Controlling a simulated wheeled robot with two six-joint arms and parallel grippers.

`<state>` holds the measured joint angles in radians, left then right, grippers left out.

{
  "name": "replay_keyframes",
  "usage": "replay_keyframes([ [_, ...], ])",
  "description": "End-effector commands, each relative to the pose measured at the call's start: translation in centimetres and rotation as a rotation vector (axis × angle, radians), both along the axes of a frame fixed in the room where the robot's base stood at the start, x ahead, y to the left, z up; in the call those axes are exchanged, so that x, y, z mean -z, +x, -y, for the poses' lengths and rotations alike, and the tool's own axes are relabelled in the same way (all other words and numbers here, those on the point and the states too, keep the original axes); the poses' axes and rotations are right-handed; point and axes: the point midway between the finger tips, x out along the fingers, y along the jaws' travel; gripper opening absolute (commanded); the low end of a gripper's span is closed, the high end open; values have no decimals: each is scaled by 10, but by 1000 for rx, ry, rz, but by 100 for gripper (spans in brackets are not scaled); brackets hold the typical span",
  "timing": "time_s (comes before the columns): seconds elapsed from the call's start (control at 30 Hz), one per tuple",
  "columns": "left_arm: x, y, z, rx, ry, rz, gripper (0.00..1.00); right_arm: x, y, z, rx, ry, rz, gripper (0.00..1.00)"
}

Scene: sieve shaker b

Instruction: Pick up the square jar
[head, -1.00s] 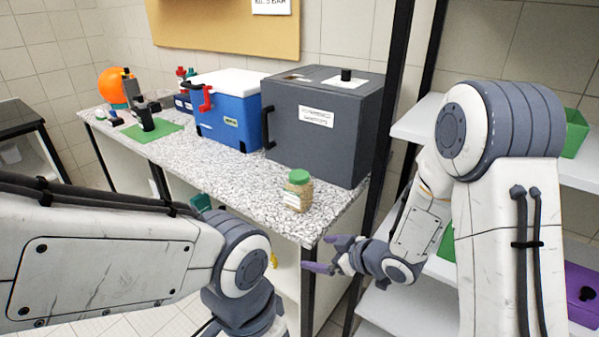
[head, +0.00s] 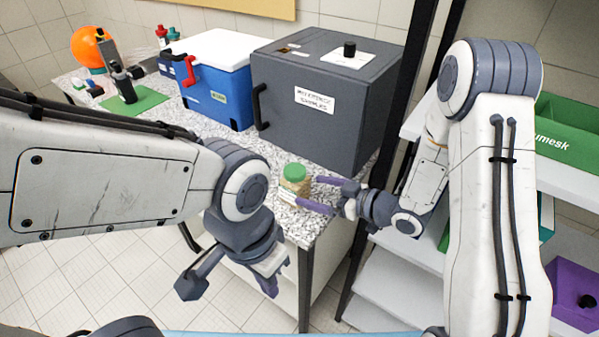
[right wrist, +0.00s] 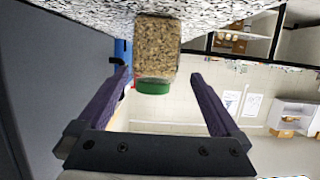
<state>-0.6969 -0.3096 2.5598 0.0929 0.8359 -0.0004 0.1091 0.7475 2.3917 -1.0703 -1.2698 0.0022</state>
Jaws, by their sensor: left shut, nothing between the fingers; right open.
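The square jar (head: 293,186), tan contents under a green lid, stands upright on the speckled counter near its front right corner. It shows upside down in the right wrist view (right wrist: 158,45). My right gripper (head: 312,193) is open beside the jar on its right. In the right wrist view its purple fingers (right wrist: 160,78) lie to either side of the jar's lid, with gaps, and the jar is beyond the fingertips or just entering between them; I cannot tell which. My left gripper (head: 268,287) is shut and empty, low in front of the counter.
A dark grey box (head: 325,110) stands close behind the jar. A blue cooler (head: 215,95), a green mat (head: 135,103) and an orange ball (head: 88,47) are farther left. A black upright post and white shelves (head: 385,285) are at the right.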

Motion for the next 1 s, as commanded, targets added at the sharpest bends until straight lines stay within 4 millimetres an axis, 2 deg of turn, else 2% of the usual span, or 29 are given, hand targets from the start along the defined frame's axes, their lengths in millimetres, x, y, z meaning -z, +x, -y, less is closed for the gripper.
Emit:
replay_keyframes([
  [0.2, -8, 0, 0, 0, 0, 0, 0, 8, 16, -17, 8, 0, -1, 100],
  [0.47, -13, 0, 0, 0, 0, 0, 0, 15, 30, -28, 20, 0, -1, 100],
  [0.7, -29, 0, 0, 0, 0, 0, 0, 22, 53, -54, 18, 0, -1, 100],
  [0.83, -30, 0, 0, 0, 0, 0, 0, 26, 59, -63, 19, -1, -1, 100],
  [1.0, -30, 0, 0, 0, 0, 0, 0, 27, 61, -65, 19, 0, 0, 100],
])
